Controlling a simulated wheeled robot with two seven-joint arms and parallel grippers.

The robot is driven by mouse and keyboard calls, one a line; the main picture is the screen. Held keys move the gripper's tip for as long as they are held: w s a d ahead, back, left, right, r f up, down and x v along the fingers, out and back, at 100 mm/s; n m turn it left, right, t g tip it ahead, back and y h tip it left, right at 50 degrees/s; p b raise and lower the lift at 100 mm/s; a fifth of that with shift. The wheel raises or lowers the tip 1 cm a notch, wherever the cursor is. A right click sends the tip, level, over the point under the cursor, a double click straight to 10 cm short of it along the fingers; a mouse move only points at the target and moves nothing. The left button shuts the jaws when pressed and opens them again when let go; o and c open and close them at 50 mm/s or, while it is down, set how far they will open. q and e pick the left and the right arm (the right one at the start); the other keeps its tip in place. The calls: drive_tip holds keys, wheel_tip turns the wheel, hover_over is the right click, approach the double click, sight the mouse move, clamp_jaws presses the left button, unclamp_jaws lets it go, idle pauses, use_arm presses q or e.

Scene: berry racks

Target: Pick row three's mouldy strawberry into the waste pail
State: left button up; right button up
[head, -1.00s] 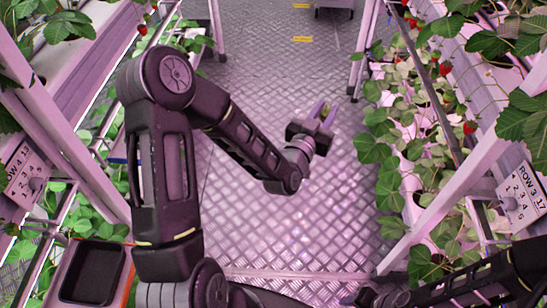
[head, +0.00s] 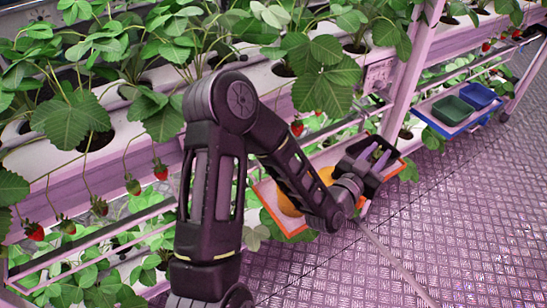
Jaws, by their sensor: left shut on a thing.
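My left gripper (head: 382,154) is shut, its fingers pointing up and right, above an orange-edged tray (head: 273,212) low by the rack. The small thing between its fingers is too small and dark to make out clearly. A yellow-orange container (head: 289,203) stands on that tray, partly hidden behind my left forearm; I cannot tell whether it is the waste pail. Strawberries hang from the rack, among them a red one (head: 160,170), a greenish one (head: 132,185) and a red one (head: 34,231) at far left. No mould shows on them. My right gripper is out of view.
A white planting gutter (head: 40,160) with leafy plants runs across the back. At the right, a green bin (head: 452,110) and a blue bin (head: 480,95) stand on a blue-edged tray. A rack post (head: 401,85) stands beyond my gripper. The metal floor (head: 430,215) at lower right is clear.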

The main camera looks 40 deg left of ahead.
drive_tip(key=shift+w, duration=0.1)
